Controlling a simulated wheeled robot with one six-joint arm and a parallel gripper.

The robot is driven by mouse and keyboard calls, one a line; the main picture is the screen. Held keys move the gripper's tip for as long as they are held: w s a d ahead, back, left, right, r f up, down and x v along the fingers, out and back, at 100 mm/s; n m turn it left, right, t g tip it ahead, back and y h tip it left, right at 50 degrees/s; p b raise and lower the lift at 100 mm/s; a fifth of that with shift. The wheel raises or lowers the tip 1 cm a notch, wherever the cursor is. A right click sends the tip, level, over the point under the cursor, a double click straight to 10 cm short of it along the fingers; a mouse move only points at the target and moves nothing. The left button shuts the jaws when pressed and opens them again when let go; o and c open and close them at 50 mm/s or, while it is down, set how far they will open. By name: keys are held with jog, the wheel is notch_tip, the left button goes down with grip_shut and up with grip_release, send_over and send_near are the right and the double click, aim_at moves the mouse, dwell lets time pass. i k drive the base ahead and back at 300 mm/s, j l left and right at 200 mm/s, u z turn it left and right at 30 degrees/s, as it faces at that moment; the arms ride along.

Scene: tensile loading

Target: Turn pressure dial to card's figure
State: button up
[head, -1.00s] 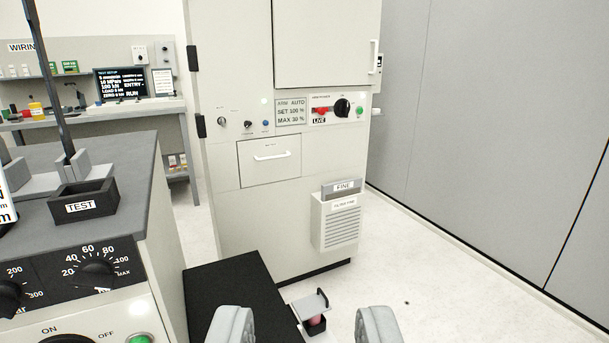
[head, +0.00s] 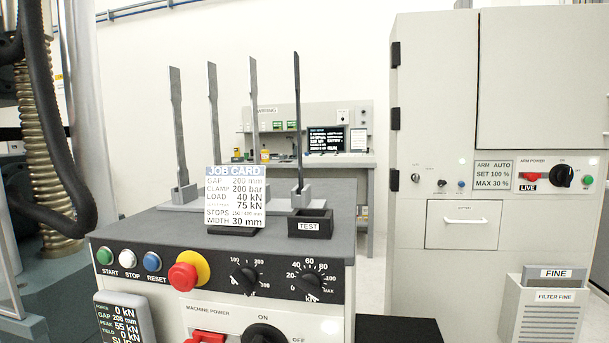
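The job card (head: 234,196) stands upright on top of the machine console and reads "CLAMP 200 bar" and "LOAD 40 kN". The pressure dial appears to be the left black knob (head: 246,279) on the console front, with a scale showing 100 at the top and higher figures to its right. Its exact pointer setting is too small to tell. A second black knob (head: 308,281), with a kN scale, sits to its right. My gripper is not in view.
Left of the dials are a red emergency button (head: 184,276) on a yellow ring and START, STOP and RESET buttons. Below are the machine power switch (head: 263,336) and a readout (head: 121,318). A TEST tray (head: 310,224) and upright specimens stand on top. A cabinet (head: 440,90) stands right.

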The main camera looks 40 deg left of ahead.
aim_at(245, 277)
jog(key=u, duration=1.45)
